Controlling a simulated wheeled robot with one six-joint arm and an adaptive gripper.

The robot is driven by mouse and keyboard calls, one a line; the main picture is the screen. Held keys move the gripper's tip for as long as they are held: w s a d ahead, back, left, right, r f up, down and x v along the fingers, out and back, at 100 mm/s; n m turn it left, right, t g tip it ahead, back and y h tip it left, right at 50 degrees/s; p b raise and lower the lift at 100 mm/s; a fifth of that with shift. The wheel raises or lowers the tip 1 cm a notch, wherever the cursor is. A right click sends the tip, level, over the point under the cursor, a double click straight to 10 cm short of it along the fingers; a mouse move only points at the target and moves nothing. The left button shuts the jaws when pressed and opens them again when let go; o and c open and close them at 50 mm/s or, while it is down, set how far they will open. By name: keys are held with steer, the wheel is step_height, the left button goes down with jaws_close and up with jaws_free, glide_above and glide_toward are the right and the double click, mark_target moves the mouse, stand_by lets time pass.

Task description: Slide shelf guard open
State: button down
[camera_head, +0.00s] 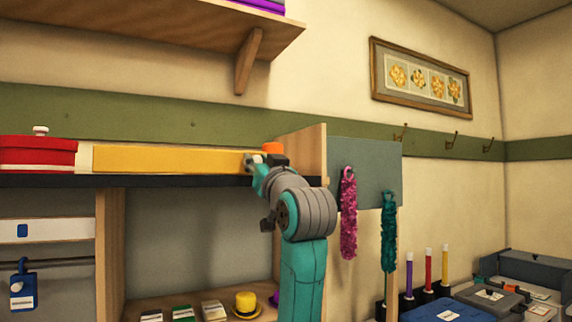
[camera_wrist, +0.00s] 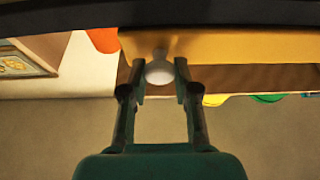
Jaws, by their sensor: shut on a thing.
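The shelf guard is a long yellow panel (camera_head: 170,159) lying along the dark shelf edge in the head view. It also shows as a yellow band (camera_wrist: 235,47) in the wrist view. A round white knob (camera_wrist: 159,71) stands on the guard. My gripper (camera_wrist: 160,78) has one finger on each side of the knob and is shut on it. In the head view my gripper (camera_head: 256,161) is at the guard's right end, where the wrist partly hides the contact.
A red box (camera_head: 38,153) sits at the shelf's left. An orange object (camera_head: 272,147) is behind my gripper, near the wooden end panel (camera_head: 305,153). Pink (camera_head: 348,212) and teal (camera_head: 388,232) fluffy strips hang at the right.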

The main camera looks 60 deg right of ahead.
mark_target(220, 155)
steer(key=w+a, duration=0.1)
steer(key=a, duration=0.1)
steer(key=w+a, duration=0.1)
steer(key=a, duration=0.1)
steer(key=w+a, duration=0.2)
steer(key=shift+a, duration=0.25)
steer(key=c, duration=0.9)
jaws_free()
steer(key=v, duration=1.2)
steer(key=shift+f, duration=0.1)
